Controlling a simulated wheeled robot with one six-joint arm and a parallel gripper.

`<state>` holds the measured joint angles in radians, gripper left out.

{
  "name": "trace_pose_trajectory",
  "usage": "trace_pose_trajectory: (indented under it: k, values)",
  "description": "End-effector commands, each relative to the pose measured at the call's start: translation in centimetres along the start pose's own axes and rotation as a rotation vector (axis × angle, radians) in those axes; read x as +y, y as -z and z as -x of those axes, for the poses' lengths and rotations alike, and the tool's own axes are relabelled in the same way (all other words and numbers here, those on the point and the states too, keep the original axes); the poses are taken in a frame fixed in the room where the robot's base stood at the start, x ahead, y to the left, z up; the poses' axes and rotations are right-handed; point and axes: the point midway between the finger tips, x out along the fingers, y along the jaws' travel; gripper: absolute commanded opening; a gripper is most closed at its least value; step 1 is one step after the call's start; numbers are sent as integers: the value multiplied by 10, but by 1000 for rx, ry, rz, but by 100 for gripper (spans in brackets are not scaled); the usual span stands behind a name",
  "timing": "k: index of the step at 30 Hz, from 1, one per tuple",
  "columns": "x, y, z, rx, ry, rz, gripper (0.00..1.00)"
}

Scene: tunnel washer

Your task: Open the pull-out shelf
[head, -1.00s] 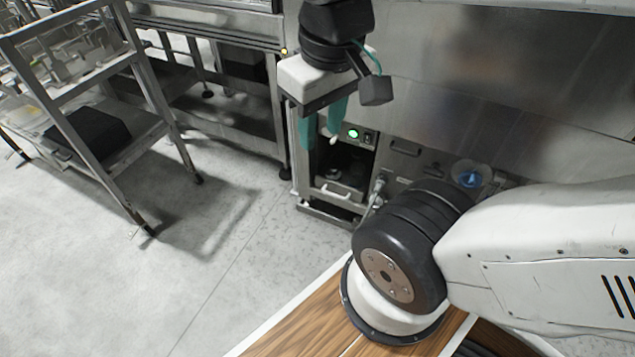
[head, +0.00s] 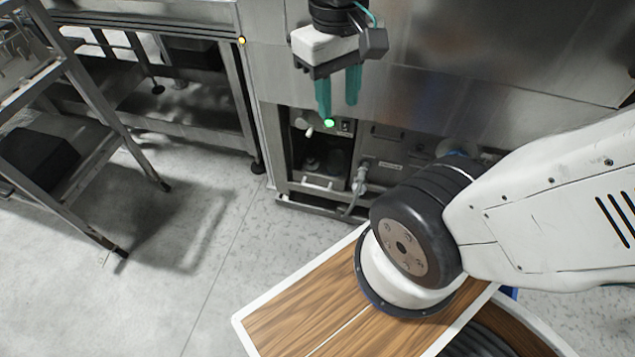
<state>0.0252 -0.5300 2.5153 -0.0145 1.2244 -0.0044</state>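The pull-out shelf seems to be the low unit with a pale bar handle (head: 318,184) at its front, in the open bay at the bottom of the steel washer (head: 440,85). It looks pushed in. Dark round items stand inside the bay (head: 322,160), partly in shadow. My gripper (head: 338,108) hangs above and in front of the bay, with its two green fingers pointing down. The fingers are apart, with nothing seen between them. The gripper is clear of the handle, which lies lower in the picture.
A lit green button (head: 329,123) sits at the bay's top. A valve and hose (head: 361,178) stand right of the bay. A steel rack cart (head: 90,125) is at the left. The grey floor (head: 190,230) between is clear.

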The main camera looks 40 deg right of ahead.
Motion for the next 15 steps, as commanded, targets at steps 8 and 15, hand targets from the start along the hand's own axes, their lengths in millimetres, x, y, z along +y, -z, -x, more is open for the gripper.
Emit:
trace_pose_trajectory:
  k: [8, 15]
  values:
    - [16, 77, -40, -205, -47, 12, 36]
    - [36, 152, -98, -321, -97, 49, 36]
